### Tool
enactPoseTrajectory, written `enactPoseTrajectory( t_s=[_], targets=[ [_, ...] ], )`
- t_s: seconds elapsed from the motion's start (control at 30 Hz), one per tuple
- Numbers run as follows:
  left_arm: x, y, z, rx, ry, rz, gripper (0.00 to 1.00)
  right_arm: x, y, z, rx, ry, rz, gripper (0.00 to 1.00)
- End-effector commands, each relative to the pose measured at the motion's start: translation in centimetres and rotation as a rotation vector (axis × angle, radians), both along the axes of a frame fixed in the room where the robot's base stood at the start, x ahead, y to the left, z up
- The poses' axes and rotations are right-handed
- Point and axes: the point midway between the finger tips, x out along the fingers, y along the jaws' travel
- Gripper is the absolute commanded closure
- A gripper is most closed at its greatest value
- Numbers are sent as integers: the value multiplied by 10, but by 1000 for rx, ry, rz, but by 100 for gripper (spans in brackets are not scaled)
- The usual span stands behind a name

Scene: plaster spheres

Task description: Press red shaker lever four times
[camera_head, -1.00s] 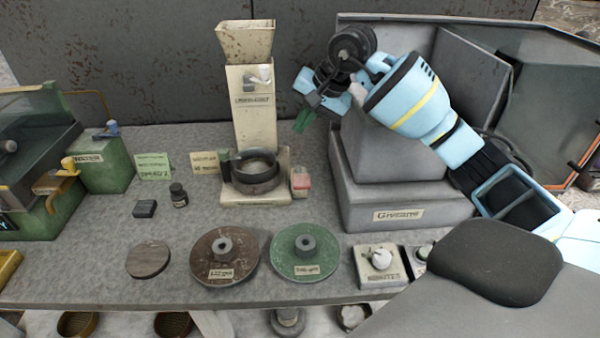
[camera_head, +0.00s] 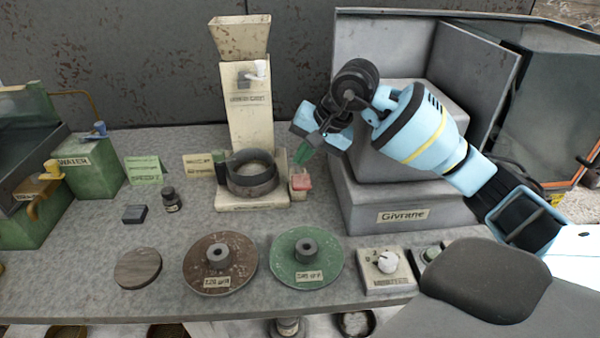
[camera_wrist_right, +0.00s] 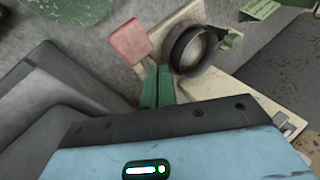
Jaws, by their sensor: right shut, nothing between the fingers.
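The red shaker lever (camera_head: 300,182) is a small pinkish-red block on a pale base. It stands at the right side of the cream dispenser (camera_head: 250,110), beside the dark ring-shaped bowl (camera_head: 252,177). In the right wrist view, the red lever (camera_wrist_right: 129,42) is a flat red square left of the dark ring (camera_wrist_right: 193,50). My right gripper (camera_head: 303,154) is shut and empty, its green fingertips above the red lever and apart from it. The green fingers also show in the right wrist view (camera_wrist_right: 157,88), just below the red square. My left gripper is not in view.
A grey machine labelled Givrane (camera_head: 400,216) stands close at the right. A brown disc (camera_head: 235,245) and a green disc (camera_head: 325,258) lie in front. A white knob box (camera_head: 387,275) is at front right. Green tanks (camera_head: 95,175) stand at the left.

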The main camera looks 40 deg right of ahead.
Motion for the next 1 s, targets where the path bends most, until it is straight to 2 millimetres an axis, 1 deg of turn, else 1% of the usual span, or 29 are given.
enactPoseTrajectory(
  t_s=[0.53, 1.0],
  targets=[
    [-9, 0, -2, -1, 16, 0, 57, 0, 0, 0, 0, 0, 0, 100],
    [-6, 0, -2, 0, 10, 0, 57, 0, 0, 0, 0, 0, 0, 100]
  ],
)
